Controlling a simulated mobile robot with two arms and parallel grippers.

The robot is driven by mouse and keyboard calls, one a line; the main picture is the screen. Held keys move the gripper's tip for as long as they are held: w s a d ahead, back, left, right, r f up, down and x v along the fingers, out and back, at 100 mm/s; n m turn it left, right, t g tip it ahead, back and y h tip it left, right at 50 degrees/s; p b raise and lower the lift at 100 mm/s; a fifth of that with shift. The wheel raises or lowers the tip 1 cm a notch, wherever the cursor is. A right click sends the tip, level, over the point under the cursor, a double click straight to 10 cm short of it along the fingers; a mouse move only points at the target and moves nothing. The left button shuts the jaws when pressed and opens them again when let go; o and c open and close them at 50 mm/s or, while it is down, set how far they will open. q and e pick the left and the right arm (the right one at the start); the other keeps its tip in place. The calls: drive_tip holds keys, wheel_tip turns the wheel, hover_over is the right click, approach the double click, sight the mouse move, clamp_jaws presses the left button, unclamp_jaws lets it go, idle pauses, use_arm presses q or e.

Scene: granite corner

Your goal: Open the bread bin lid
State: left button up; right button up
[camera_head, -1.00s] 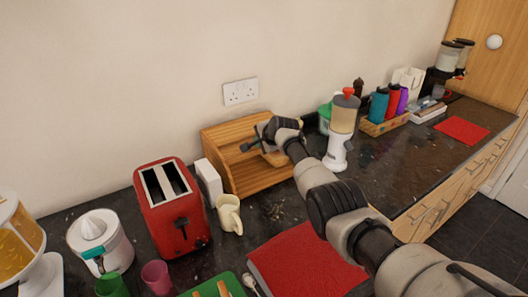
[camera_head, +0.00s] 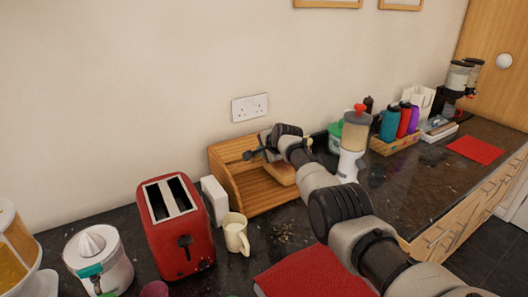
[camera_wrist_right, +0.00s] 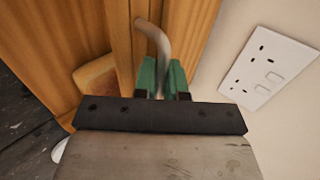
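The wooden bread bin (camera_head: 228,189) stands against the wall behind the counter. Its front is open in the head view, showing slatted wood inside and a piece of bread (camera_head: 281,174). The bread also shows in the right wrist view (camera_wrist_right: 95,82). My right gripper (camera_head: 252,154) is at the upper front of the bin. In the right wrist view, the curved metal lid handle (camera_wrist_right: 158,42) runs between its green fingers (camera_wrist_right: 163,80), which appear closed on it. My forearm and hand hide the bin's upper right part and most of the lid. My left gripper is not in view.
A red toaster (camera_head: 176,232), a white box (camera_head: 214,199) and a cream jug (camera_head: 236,234) stand left of the bin. A blender (camera_head: 353,148) stands to its right, close to my arm. A red mat (camera_head: 312,272) lies in front. A socket (camera_head: 250,107) is above.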

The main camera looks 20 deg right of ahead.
drive_tip(key=o, duration=0.4)
drive_tip(key=shift+s, duration=0.1)
drive_tip(key=shift+s+d+r+p, duration=0.1)
drive_tip(key=shift+s+r+p, duration=0.15)
drive_tip(key=shift+r+p, duration=0.25)
drive_tip(key=shift+s+r+p, duration=0.4)
drive_tip(key=shift+s+p, duration=0.2)
drive_tip(key=shift+p, duration=0.05)
drive_tip(key=shift+b+v, duration=0.5)
drive_tip(key=shift+v, duration=3.6)
